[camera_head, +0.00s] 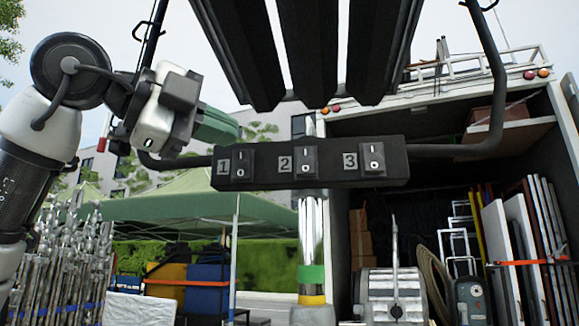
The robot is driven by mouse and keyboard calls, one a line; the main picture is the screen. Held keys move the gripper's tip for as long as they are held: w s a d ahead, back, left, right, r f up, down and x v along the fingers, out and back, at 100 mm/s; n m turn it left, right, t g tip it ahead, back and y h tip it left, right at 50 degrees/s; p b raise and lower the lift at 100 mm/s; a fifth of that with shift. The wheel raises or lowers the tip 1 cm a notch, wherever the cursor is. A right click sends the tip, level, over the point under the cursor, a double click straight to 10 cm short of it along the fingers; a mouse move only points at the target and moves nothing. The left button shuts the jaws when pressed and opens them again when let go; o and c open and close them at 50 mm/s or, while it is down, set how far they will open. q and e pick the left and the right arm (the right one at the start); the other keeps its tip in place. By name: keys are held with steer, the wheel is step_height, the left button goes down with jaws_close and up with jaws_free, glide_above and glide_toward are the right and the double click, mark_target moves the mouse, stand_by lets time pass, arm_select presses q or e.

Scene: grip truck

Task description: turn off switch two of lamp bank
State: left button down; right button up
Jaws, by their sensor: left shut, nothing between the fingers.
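The black switch box of the lamp bank (330,178) hangs across the middle of the head view. It carries three rocker switches with number labels. Switch one (241,165) is at the left, switch two (306,162) in the middle and switch three (373,160) at the right. Each is marked I above O; I cannot tell for sure which way each is tipped. My left gripper (222,128) is shut and empty, above and left of switch one, apart from the switches as far as I can tell. My right gripper is out of view.
Dark lamp panels (310,50) hang above the box, and a curved black yoke (497,85) runs around them. A shiny stand pole (312,240) rises below the box. An open truck (460,110) stands behind at the right, a green canopy (190,200) behind at the left.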

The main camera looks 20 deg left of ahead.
arm_select(q)
steer(key=shift+d, duration=0.1)
steer(key=p, duration=0.7)
glide_toward(307, 173)
steer(key=x, duration=0.5)
steer(key=shift+d+r, duration=0.25)
steer(key=shift+d, duration=0.3)
steer(key=shift+w+a+f+p, duration=0.3)
steer(key=shift+w+a+p, duration=0.1)
steer(key=shift+w, duration=0.2)
steer(key=shift+d, duration=0.1)
steer(key=shift+d, duration=0.1)
